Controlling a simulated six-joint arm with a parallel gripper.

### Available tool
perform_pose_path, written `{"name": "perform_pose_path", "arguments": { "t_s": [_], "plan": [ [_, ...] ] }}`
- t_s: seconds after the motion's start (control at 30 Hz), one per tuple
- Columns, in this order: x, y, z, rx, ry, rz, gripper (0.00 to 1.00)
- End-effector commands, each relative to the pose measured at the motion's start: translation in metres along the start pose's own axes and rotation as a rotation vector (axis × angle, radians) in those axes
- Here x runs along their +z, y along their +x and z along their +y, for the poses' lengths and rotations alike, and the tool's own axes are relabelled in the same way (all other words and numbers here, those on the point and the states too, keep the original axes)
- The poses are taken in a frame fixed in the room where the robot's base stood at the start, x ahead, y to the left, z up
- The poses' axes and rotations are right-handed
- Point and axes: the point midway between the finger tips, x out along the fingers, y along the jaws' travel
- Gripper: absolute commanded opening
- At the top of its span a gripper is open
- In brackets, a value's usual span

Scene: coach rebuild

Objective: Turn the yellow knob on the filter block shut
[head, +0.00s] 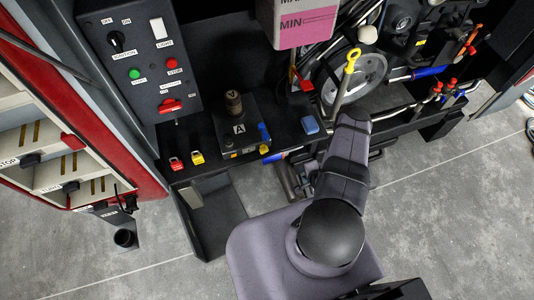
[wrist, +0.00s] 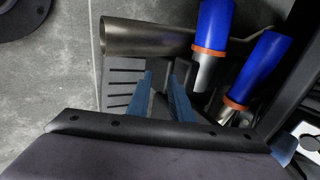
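A dark block marked A (head: 239,128), which looks like the filter block, stands on the black shelf with a brown cylinder on top. A small yellow part (head: 264,149) shows low at its right front corner. It may be the yellow knob, but it is too small to tell which way it is turned. My gripper (wrist: 162,75) shows in the wrist view as two blue fingers held apart, with nothing seen between them. Its fingers point at a dark slotted surface below a metal pipe. The yellow part is not seen in the wrist view. In the head view I cannot make out the fingers.
In the wrist view, a metal pipe (wrist: 145,38) and blue hoses with orange rings (wrist: 212,28) lie just beyond the fingers. A red padlock (head: 176,163), a yellow padlock (head: 197,157) and a blue block (head: 310,125) sit on the shelf. A yellow-handled dipstick (head: 350,62) stands behind.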

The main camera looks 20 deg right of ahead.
Motion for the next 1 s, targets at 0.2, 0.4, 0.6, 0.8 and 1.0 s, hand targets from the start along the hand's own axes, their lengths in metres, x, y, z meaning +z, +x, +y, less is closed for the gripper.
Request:
{"name": "perform_pose_path", "arguments": {
  "t_s": [0.2,0.4,0.6,0.8,1.0],
  "plan": [
    [0.057,-0.011,-0.032,-0.333,-0.130,0.007,0.20],
    [0.098,-0.051,-0.051,-0.617,-0.239,0.063,0.20],
    [0.126,-0.101,-0.064,-0.833,-0.369,0.153,0.20],
    [0.140,-0.136,-0.070,-0.960,-0.477,0.240,0.20],
    [0.142,-0.145,-0.070,-0.992,-0.504,0.268,0.20]
  ]
}}
